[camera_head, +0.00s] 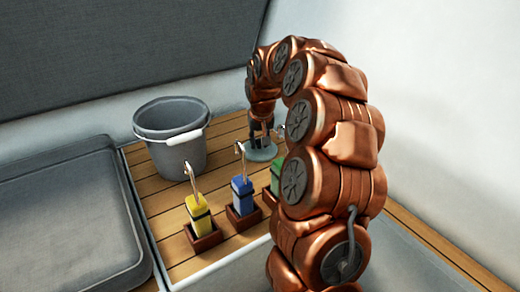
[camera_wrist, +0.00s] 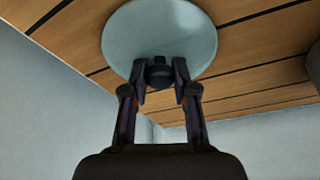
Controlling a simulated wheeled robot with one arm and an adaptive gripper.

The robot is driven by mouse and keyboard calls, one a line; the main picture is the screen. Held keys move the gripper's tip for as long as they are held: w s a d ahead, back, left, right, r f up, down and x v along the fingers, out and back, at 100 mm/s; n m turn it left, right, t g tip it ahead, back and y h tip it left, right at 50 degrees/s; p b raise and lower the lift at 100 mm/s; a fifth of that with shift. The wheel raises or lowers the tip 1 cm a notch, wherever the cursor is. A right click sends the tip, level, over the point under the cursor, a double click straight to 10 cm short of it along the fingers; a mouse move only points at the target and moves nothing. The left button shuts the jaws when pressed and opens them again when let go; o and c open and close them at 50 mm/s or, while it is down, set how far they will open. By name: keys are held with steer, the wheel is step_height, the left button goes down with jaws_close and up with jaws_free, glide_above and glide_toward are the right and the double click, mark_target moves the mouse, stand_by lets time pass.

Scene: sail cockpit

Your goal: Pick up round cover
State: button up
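The round cover (camera_wrist: 160,28) is a pale grey-green disc with a dark knob (camera_wrist: 160,72) in its middle. In the wrist view it lies on the wooden planks at the top of the picture. In the head view the cover (camera_head: 262,154) shows as a small disc at the back of the wooden deck, right of the bucket. My gripper (camera_wrist: 161,78) is over the cover with one finger on each side of the knob. The fingers are apart, and small gaps seem to show between them and the knob. In the head view my arm partly hides the gripper and the cover.
A grey bucket (camera_head: 172,138) stands left of the cover. Yellow (camera_head: 199,214), blue (camera_head: 242,195) and green (camera_head: 275,176) blocks with metal hooks stand in small wooden holders in front. Pale walls rise close behind and to the right. A grey hatch (camera_head: 70,225) lies at left.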

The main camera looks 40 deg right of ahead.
steer(key=shift+f, duration=0.15)
jaws_close()
